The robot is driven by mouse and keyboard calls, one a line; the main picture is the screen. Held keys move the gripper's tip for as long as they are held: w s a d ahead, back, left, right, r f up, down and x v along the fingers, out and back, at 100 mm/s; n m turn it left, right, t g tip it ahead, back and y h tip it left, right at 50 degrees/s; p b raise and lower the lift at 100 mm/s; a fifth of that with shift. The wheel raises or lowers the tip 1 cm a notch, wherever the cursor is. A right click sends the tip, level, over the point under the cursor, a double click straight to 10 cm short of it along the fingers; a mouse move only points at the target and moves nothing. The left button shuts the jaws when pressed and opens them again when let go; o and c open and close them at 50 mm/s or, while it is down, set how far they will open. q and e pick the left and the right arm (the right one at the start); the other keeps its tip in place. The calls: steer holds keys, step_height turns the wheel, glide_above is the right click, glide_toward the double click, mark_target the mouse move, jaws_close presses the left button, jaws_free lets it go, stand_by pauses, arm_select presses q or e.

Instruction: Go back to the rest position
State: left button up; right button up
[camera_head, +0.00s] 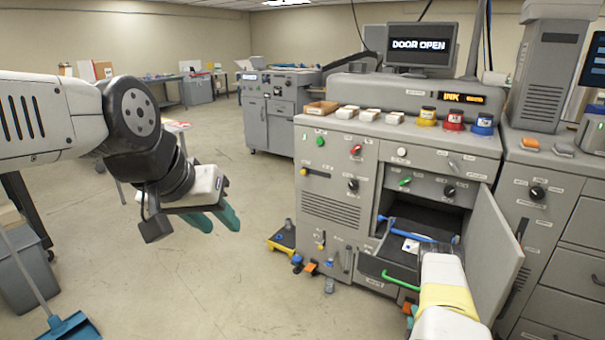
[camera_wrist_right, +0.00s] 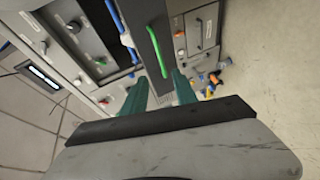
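My left gripper (camera_head: 215,220) hangs over bare floor in the head view. Its teal fingers are a little apart and nothing shows between them. My right gripper (camera_wrist_right: 160,78) has its teal fingers spread apart in the right wrist view. The dark drawer (camera_wrist_right: 148,30) with the green handle (camera_wrist_right: 180,45) lies beyond those fingertips; I cannot tell whether they touch it. In the head view my right arm reaches to the front of the machine (camera_head: 330,205), and its gripper is mostly hidden. The drawer's green handle (camera_head: 398,281) shows just left of that arm.
The machine door (camera_head: 497,250) stands open to the right of my right arm. The monitor (camera_head: 421,45) reads DOOR OPEN. Ink jars (camera_head: 454,119) and white boxes (camera_head: 369,115) stand on top. Small items (camera_head: 303,266) lie on the floor. The floor at centre left is clear.

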steer(key=w+r+m+g, duration=0.1)
steer(key=w+r+m, duration=0.1)
steer(key=w+r, duration=0.5)
steer(key=w+r+m+g, duration=0.1)
steer(key=w+r+m, duration=0.1)
steer(key=r, duration=0.9)
steer(key=w+r+m+g, duration=0.1)
steer(key=w+r+m, duration=0.1)
steer(key=w+r, duration=0.5)
steer(key=s+a+r+m+g, duration=0.1)
steer(key=s+a+r, duration=0.1)
steer(key=r, duration=0.5)
steer(key=s+a+r+m, duration=0.1)
steer(key=a+r+m, duration=0.15)
steer(key=r, duration=0.45)
steer(key=s+a+r+m+g+y, duration=0.2)
steer(key=s+a+r+y, duration=0.1)
steer(key=s+a+r, duration=0.95)
steer(key=s+a+r+g, duration=0.1)
steer(key=s+a+r, duration=0.1)
steer(key=s, duration=0.6)
steer(key=s+a+r+m+g+y, duration=0.1)
steer(key=s+a+r, duration=0.1)
steer(key=s, duration=0.7)
steer(key=s+a+r+m+g, duration=0.1)
steer(key=s+a+r, duration=0.2)
steer(key=s, duration=0.5)
steer(key=shift+s+a+y, duration=0.3)
steer(key=shift+y, duration=0.1)
steer(key=shift+m, duration=0.25)
